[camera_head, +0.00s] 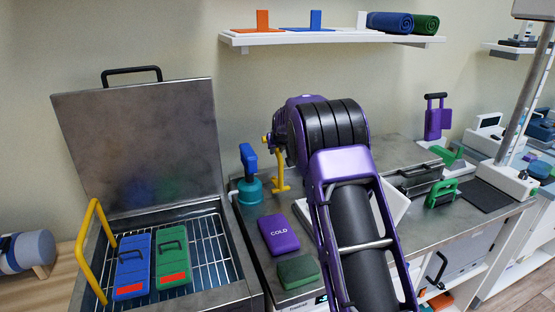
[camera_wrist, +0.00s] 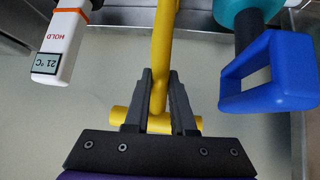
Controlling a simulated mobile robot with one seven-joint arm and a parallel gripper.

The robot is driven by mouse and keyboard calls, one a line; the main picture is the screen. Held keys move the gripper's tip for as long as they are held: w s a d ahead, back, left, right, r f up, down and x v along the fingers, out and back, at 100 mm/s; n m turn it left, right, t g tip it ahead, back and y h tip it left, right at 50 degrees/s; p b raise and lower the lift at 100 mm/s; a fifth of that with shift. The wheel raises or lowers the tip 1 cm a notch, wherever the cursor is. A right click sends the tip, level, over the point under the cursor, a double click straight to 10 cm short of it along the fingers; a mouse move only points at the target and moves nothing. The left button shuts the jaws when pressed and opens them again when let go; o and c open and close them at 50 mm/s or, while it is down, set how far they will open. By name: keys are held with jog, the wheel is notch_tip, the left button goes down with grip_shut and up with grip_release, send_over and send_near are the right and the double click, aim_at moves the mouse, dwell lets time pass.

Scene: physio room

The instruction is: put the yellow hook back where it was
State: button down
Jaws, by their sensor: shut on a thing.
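The yellow hook (camera_head: 279,170) shows in the head view left of my arm, above or at the steel counter; I cannot tell whether its lower end touches. In the wrist view my gripper (camera_wrist: 160,88) is shut on the yellow hook (camera_wrist: 163,40), with its shaft between the fingers and its crosspiece close to the gripper body. The hook's far end runs out of the top of the wrist view.
A teal container with a blue handle (camera_head: 249,163) stands just left of the hook; its blue loop (camera_wrist: 270,75) is close by in the wrist view. A white thermometer (camera_wrist: 60,45) is on the other side. A purple COLD pack (camera_head: 279,235) and green block (camera_head: 298,271) lie in front.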

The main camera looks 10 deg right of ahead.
jog(key=shift+f, duration=1.55)
jog(key=c, duration=0.8)
grip_release()
jog(key=shift+o, duration=0.2)
jog(key=shift+r, duration=0.4)
jog(key=v, duration=1.1)
jog(key=shift+s+r+b, duration=0.2)
jog(key=shift+s+b, duration=0.1)
jog(key=shift+s, duration=0.1)
